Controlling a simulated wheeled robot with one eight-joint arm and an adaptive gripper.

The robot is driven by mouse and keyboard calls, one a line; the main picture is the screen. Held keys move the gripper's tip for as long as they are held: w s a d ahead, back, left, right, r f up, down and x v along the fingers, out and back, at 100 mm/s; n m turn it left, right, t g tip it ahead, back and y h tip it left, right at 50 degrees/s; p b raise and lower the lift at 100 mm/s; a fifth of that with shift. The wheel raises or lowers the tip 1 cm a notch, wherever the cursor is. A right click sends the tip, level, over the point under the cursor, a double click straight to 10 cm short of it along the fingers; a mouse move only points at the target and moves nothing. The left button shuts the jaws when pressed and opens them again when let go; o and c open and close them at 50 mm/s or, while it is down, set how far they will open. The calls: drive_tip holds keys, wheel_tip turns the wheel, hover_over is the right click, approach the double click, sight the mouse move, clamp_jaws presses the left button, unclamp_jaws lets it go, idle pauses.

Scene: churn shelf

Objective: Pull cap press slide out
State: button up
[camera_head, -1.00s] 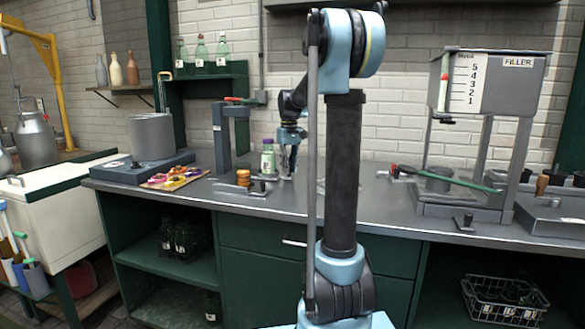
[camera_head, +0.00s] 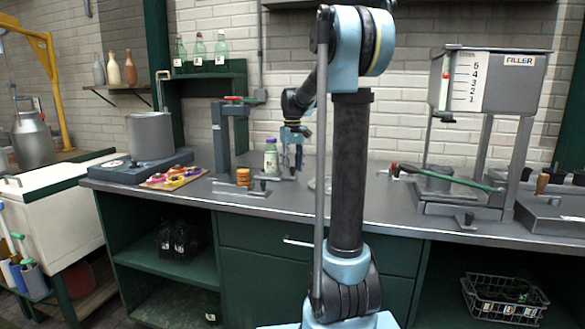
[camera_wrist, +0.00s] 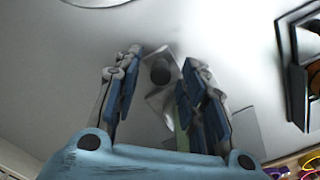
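The grey cap press (camera_head: 222,140) stands on the counter left of the arm, with a red lever end on top. Its low slide base with a small dark knob (camera_head: 263,186) extends to the right at its foot. A bottle with a purple cap (camera_head: 270,157) stands upright beside it. My gripper (camera_head: 292,165) points down just right of the bottle. In the wrist view my gripper (camera_wrist: 160,65) has its two blue-padded fingers apart. A dark round knob (camera_wrist: 161,71) on a grey metal piece shows between them, with gaps on both sides. Finger contact cannot be told.
A stack of orange-brown caps (camera_head: 243,177) stands in front of the press. A board of coloured rings (camera_head: 173,178) and a grey pot (camera_head: 151,135) are to the left. The filler (camera_head: 490,80) stands at right. Counter in front of the arm is mostly clear.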

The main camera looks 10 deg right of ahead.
drive_tip(key=shift+r, duration=0.1)
wheel_tip(320, 180, up, 12)
idle(0.5)
